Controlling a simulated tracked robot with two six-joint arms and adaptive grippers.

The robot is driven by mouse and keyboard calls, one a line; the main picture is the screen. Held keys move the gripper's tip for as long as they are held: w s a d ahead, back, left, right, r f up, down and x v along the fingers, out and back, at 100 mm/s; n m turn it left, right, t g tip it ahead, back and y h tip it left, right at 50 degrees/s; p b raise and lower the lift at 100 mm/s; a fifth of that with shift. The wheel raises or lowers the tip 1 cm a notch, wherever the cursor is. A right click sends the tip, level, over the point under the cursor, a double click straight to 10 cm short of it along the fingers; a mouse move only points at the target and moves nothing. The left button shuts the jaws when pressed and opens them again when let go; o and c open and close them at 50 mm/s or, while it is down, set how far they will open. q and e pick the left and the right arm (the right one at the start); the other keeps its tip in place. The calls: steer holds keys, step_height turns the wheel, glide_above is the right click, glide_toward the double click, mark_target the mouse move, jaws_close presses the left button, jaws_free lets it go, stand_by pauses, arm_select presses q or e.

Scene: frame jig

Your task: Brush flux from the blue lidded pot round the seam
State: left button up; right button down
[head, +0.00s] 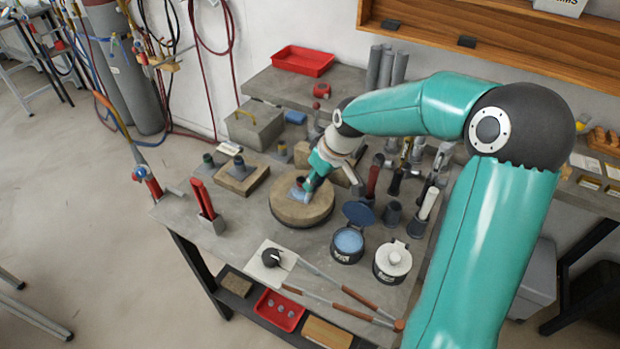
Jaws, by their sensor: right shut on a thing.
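The blue lidded pot (348,243) stands on the bench with its blue lid (358,213) swung up and pale blue flux (348,239) showing inside. A round, thick tan block (302,212) lies left of the pot. A small workpiece (299,190) with a dark round upper part sits on it. My right gripper (312,184) is over the block, close beside the workpiece, and shut on what is probably the brush, which it mostly hides. I cannot tell whether the brush touches the seam, which is too small to make out. My left gripper is not in view.
A white-lidded pot (392,262) stands right of the blue pot. Red-handled tools (203,200) stand at left. Tool holders crowd the right side under my arm.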

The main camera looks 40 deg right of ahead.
steer(key=shift+w+a+p, duration=0.2)
steer(key=shift+w+a, duration=0.1)
steer(key=shift+w, duration=0.5)
steer(key=shift+w+a+p, duration=0.15)
steer(key=shift+w+a, duration=0.1)
steer(key=shift+w, duration=0.6)
steer(key=shift+w+a+p, duration=0.2)
steer(key=shift+w+a, duration=0.1)
steer(key=shift+w, duration=0.5)
steer(key=shift+s+d+b, duration=0.3)
steer(key=shift+s+b, duration=0.1)
steer(key=shift+s, duration=0.35)
steer(key=shift+s+d+b, duration=0.3)
steer(key=shift+s+b, duration=0.05)
steer(key=shift+s, duration=0.55)
steer(key=shift+s+d+b, duration=0.3)
steer(key=shift+s, duration=0.6)
steer(key=shift+r, duration=0.15)
steer(key=shift+r+p, duration=2.5)
steer(key=shift+r, duration=0.9)
